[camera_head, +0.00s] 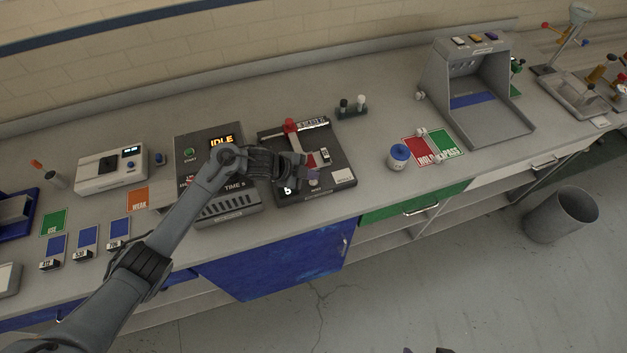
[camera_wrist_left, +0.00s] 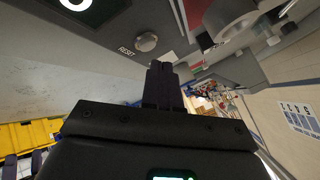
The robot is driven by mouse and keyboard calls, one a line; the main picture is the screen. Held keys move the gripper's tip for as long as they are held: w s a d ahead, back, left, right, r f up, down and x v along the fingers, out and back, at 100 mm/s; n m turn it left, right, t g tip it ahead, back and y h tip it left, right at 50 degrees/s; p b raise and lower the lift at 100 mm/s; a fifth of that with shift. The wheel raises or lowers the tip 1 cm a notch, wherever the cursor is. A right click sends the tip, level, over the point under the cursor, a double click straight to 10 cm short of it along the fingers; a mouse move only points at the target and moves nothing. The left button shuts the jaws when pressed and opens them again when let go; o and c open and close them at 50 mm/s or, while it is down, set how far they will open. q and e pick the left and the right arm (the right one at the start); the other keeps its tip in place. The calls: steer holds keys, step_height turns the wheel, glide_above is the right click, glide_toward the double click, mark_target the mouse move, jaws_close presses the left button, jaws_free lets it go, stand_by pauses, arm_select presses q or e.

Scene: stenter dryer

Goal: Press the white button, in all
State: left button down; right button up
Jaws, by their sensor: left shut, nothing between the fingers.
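The white button (camera_wrist_left: 146,41) is a small round knob on a grey panel, marked RESET, in the left wrist view. In the head view it appears as a pale spot (camera_head: 314,183) on the front part of the black device (camera_head: 268,151) with a red handle, just by my gripper. My left gripper (camera_head: 313,174) is shut and empty over the front of this device. In the left wrist view its fingertips (camera_wrist_left: 161,70) are close to the button, just below it in the picture. I cannot tell whether they touch it. My right gripper is not clearly visible.
A grey timer box (camera_head: 228,207) with an IDLE display stands left of the device, partly behind my arm. A small rack (camera_head: 350,108) is behind. Bench surface between them is clear.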

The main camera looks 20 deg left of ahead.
arm_select(q)
steer(key=shift+f, duration=0.1)
stand_by(0.3)
steer(key=shift+f, duration=0.35)
steer(key=shift+f, duration=0.15)
stand_by(0.5)
steer(key=shift+f+b, duration=0.3)
steer(key=shift+b, duration=0.15)
steer(key=shift+r, duration=0.1)
stand_by(0.4)
steer(key=shift+r+p, duration=0.55)
steer(key=shift+p, duration=0.2)
steer(key=shift+r, duration=0.25)
